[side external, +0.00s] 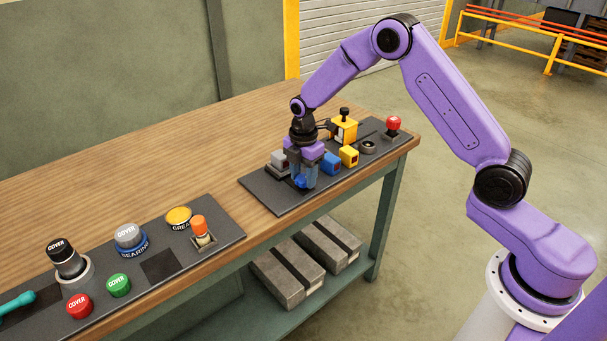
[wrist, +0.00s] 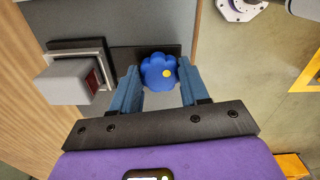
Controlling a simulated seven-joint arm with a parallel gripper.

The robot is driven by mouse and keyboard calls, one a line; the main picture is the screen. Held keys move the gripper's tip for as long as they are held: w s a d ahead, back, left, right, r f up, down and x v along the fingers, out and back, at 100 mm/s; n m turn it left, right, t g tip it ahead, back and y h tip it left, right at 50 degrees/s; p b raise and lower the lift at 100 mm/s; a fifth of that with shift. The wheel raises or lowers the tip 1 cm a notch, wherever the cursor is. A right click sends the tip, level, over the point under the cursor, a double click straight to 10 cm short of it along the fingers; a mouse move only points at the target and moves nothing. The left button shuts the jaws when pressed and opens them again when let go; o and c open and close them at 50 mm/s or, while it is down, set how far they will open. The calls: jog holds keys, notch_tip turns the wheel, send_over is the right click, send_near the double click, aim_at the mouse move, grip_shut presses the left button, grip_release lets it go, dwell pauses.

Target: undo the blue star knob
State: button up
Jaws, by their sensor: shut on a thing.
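The blue star knob (wrist: 158,73) has a lobed rim and a small yellow dot on its face. It sits over a dark plate on the grey panel (side external: 265,190). In the side view the knob (side external: 300,181) shows low between my fingers, partly hidden by them. My gripper (wrist: 160,78) is shut on the knob, with one blue finger on each side of it. In the side view my gripper (side external: 303,180) points down at the near left part of the panel. The knob's stem is hidden.
A grey block (wrist: 74,80) in a square frame stands close beside the knob. Blue and yellow blocks (side external: 348,156), a yellow fixture (side external: 343,129) and a red button (side external: 393,123) share the panel. A second panel with several covers (side external: 119,285) lies at the left. Bare wood lies behind.

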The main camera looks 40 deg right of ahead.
aim_at(304, 177)
jog(key=shift+s+d+f, duration=0.1)
jog(key=shift+s+f, duration=0.05)
jog(key=shift+f, duration=0.05)
jog(key=o, duration=1.1)
jog(key=shift+r, duration=0.1)
jog(key=shift+w+r, duration=0.2)
jog(key=shift+r, duration=0.35)
notch_tip(304, 177, up, 16)
jog(key=shift+r, duration=0.15)
jog(key=shift+s, duration=0.1)
